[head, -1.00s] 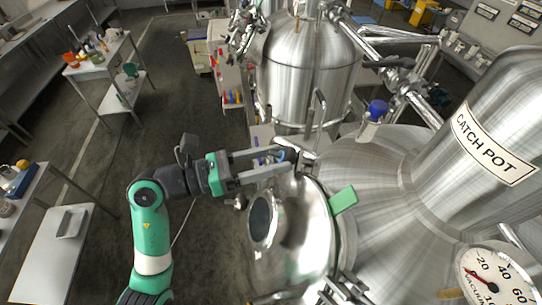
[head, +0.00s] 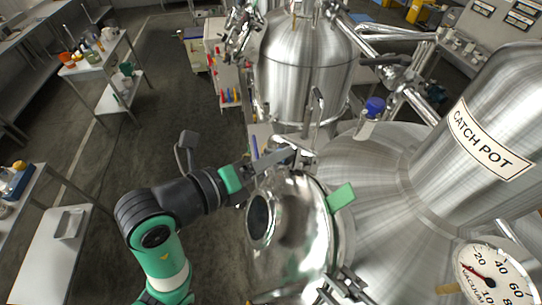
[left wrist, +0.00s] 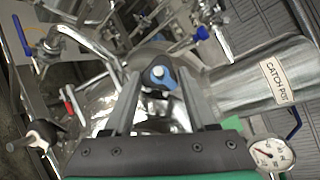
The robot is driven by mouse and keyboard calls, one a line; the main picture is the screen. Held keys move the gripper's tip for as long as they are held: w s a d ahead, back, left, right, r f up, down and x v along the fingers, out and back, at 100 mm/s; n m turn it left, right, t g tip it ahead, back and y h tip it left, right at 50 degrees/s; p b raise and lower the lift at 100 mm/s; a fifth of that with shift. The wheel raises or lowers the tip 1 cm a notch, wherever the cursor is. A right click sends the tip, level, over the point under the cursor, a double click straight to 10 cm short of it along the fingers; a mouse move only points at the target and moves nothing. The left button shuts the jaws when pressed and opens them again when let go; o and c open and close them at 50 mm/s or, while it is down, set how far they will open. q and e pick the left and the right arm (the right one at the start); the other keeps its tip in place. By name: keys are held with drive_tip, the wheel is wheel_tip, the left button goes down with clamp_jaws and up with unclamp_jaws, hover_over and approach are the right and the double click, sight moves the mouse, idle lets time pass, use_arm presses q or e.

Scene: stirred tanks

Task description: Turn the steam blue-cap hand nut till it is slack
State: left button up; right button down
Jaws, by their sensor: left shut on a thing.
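The steam blue-cap hand nut (left wrist: 161,79) shows in the left wrist view as a dark knob with a blue cap and a pale centre. It sits between the fingertips of my left gripper (left wrist: 161,82), which is shut on it. In the head view my left gripper (head: 288,158) reaches in from the left to the upper rim of the round steel manway lid (head: 290,225). There the fingers and nearby fittings hide the nut. My right gripper is in neither current view.
The catch pot (head: 385,185) fills the right side, with its label and a vacuum gauge (head: 488,273). A blue-capped fitting (head: 375,106) stands on it. A green tab (head: 340,197) sticks out at the lid's edge. Another steel tank (head: 305,80) stands behind.

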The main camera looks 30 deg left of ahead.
use_arm(q)
drive_tip(key=shift+d+r+n+g+y, duration=0.15)
drive_tip(key=shift+n+g+y, duration=0.25)
drive_tip(key=shift+n+y, duration=0.55)
drive_tip(key=shift+n+h, duration=0.25)
drive_tip(key=shift+n, duration=0.2)
drive_tip(key=o, duration=1.4)
drive_tip(key=shift+c, duration=0.2)
